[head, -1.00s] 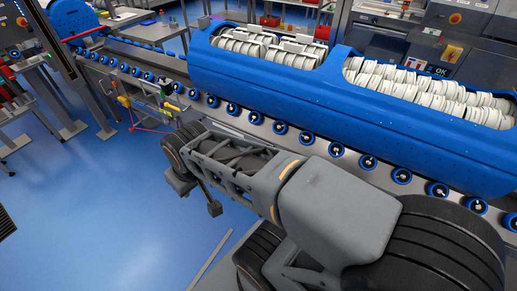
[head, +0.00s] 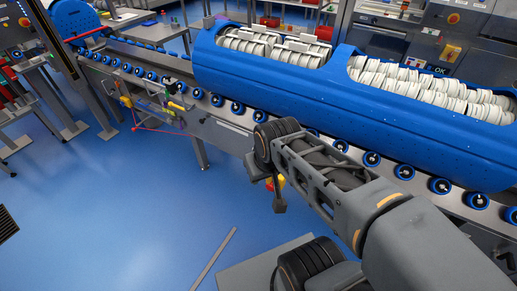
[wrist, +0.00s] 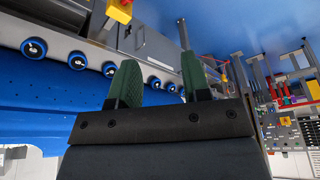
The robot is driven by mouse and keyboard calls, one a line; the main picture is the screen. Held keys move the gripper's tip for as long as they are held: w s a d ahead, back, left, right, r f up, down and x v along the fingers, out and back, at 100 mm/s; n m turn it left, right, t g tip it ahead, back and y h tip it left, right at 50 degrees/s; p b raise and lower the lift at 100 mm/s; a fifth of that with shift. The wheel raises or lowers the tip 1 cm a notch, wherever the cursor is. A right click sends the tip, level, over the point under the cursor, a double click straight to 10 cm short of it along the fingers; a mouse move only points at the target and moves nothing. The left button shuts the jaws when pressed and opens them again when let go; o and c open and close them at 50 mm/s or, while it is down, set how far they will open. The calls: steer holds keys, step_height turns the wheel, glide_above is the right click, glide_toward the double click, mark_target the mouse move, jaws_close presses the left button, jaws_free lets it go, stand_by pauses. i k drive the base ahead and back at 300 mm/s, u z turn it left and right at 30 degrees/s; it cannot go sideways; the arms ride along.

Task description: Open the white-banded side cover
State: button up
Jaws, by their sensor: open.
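My gripper (wrist: 160,84) shows in the wrist view as two green fingers standing apart, with nothing between them. Behind the fingers are the conveyor's rollers and grey side panels (wrist: 155,45). My gripper is apart from them. In the head view, the conveyor's grey side (head: 222,133) runs behind my arm, which hides part of it. My gripper's fingers cannot be made out in the head view.
A large blue tub carrier (head: 300,100) with white parts sits on the conveyor's blue-rimmed rollers. A yellow box with a red button (wrist: 119,10) is close to the panels in the wrist view. Open blue floor (head: 130,200) lies at the left.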

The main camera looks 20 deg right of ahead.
mark_target(237, 141)
steer(key=z, duration=0.35)
steer(key=k, duration=0.45)
steer(key=u, duration=0.6)
steer(key=i, duration=0.9)
steer(key=u, duration=0.5)
